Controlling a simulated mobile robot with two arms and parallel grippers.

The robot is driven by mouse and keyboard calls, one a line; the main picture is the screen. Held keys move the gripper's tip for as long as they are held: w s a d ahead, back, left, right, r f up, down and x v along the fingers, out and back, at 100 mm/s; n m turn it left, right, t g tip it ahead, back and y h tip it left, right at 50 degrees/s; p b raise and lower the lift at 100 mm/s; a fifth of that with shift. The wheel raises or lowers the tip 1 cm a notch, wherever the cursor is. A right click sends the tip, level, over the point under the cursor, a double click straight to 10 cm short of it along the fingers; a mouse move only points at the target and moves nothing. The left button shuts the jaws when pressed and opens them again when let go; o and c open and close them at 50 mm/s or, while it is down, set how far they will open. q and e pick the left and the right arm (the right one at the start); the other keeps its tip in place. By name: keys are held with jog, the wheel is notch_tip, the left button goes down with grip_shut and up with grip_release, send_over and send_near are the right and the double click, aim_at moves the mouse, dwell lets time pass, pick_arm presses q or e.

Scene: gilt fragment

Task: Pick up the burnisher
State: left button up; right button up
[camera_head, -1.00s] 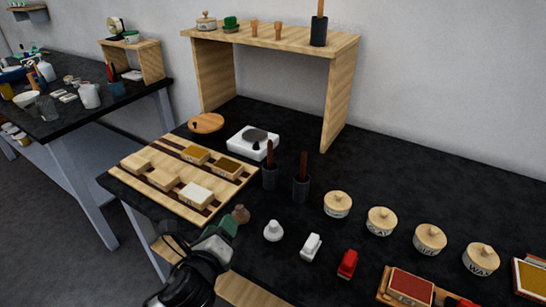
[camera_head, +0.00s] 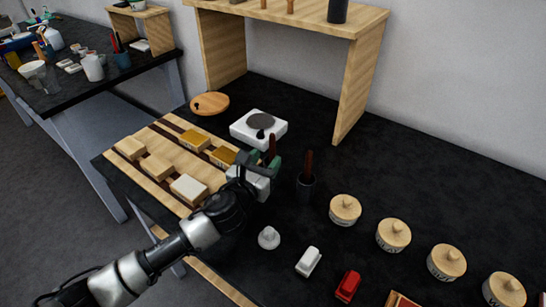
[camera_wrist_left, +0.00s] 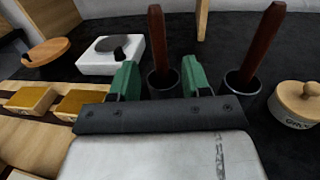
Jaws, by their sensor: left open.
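Two dark brown handles stand in two dark cups, and I cannot tell which one is the burnisher. The left handle (camera_head: 272,144) also shows in the left wrist view (camera_wrist_left: 157,40), upright in its cup (camera_wrist_left: 162,84). The right handle (camera_head: 309,163) leans slightly in the right cup (camera_head: 306,188), seen too in the left wrist view (camera_wrist_left: 241,84). My left gripper (camera_head: 263,160) has green fingers. In the wrist view its open jaws (camera_wrist_left: 160,72) are on either side of the left handle and cup, with nothing held. In the head view it partly hides the left cup.
A wooden tray (camera_head: 118,163) with several blocks lies to the left. A white hotplate (camera_head: 276,135) and a round wooden board (camera_head: 209,104) are behind. Lidded jars (camera_head: 345,210) line the right. A white knob-like piece (camera_head: 268,238) sits in front. A wooden shelf (camera_head: 357,90) stands behind.

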aim_at(271, 155)
pick_arm(q)
jog(key=x, duration=0.6)
jog(key=shift+d+f, duration=0.1)
jog(key=shift+f, duration=0.2)
grip_shut()
